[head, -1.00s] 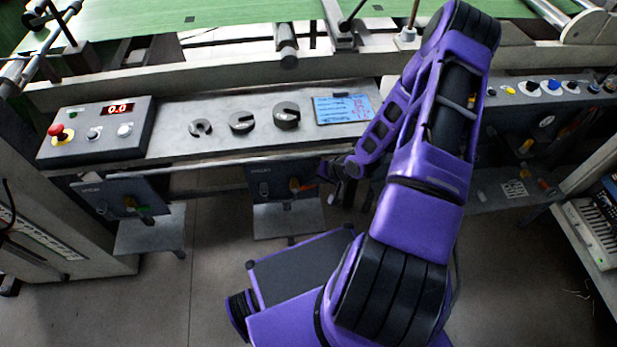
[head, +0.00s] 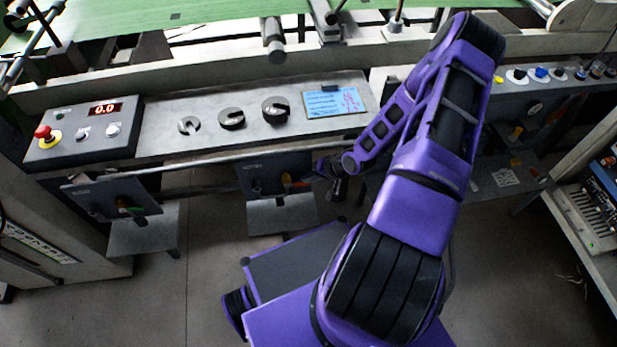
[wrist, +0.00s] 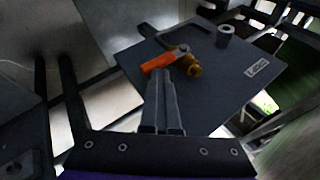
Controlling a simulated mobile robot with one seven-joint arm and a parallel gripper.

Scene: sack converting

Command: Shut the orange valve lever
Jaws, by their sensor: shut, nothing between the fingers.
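The orange valve lever (wrist: 157,61) shows in the wrist view, on a brass valve (wrist: 193,69) fixed to a dark panel (wrist: 225,90). The lever points left from the valve body. My gripper (wrist: 161,76) is shut and empty. Its fingertips are at the lower edge of the lever in the picture; I cannot tell whether they touch it. In the head view the lever (head: 287,180) is a small orange spot on the middle dark panel (head: 258,176), just left of my gripper, whose fingers are hard to make out there.
A control box (head: 85,134) with a red button stands at the left. Slotted weights (head: 232,118) and a blue card (head: 335,103) lie on the ledge above the panel. Another dark panel (head: 95,196) with a green-handled valve is at the left. A grey shelf (head: 280,215) juts out below the middle panel.

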